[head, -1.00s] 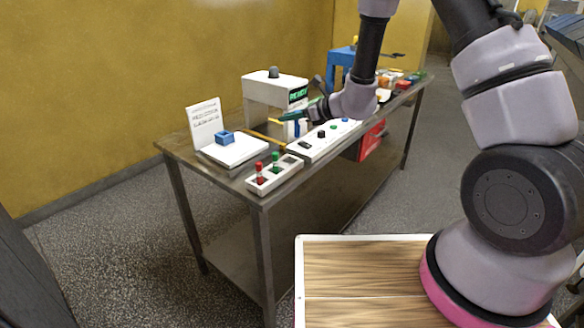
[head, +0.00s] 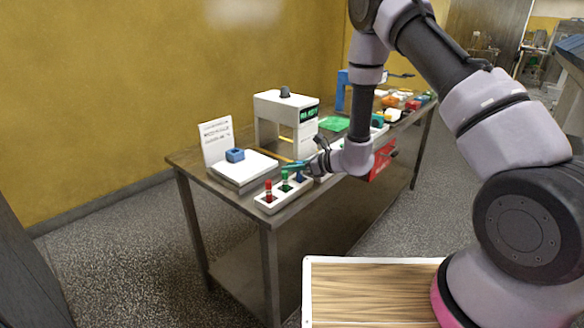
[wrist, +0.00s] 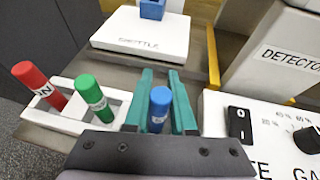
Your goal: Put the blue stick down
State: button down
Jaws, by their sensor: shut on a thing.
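The blue stick (wrist: 160,106) stands roughly upright between the teal fingers of my gripper (wrist: 162,82) in the wrist view. In the head view my gripper (head: 295,166) is over the right end of the white rack (head: 266,207), and the blue stick (head: 300,177) shows just under it. The rack also shows in the wrist view (wrist: 68,122). It holds a red stick (wrist: 40,85) and a green stick (wrist: 95,97) to the left of the blue one. My gripper hides the blue stick's lower end, so I cannot tell whether it rests in the rack.
A white plate (head: 240,172) bearing a blue block (head: 235,155) lies behind the rack. The white detector arch (head: 268,112) stands behind my gripper. A white control panel (wrist: 270,140) with a switch and knob is close on the right. The rack is near the table's front edge.

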jog(key=c, duration=0.8)
grip_release()
jog(key=shift+f, duration=0.1)
jog(key=shift+o, duration=0.2)
jog(key=v, duration=1.2)
jog(key=s+d+r+n+g, duration=0.1)
jog(key=s+r+n+g, duration=0.1)
jog(key=s+r+n, duration=0.35)
jog(key=s+r+n+g, duration=0.2)
jog(key=r, duration=0.7)
jog(key=s+d+r+n+g, duration=0.1)
jog(key=s+r+n+g, duration=0.1)
jog(key=s+r+n, duration=0.35)
jog(key=s+d+r+n+t+h, duration=0.3)
jog(key=s+d+r+h, duration=0.1)
jog(key=d, duration=0.4)
jog(key=s+d+r+n+t+h, duration=0.3)
jog(key=s+d+r+h, duration=0.2)
jog(key=d+r, duration=0.4)
jog(key=shift+s+r+n+t+h, duration=0.2)
jog(key=shift+r+n+t+h, duration=0.1)
jog(key=shift+h, duration=0.1)
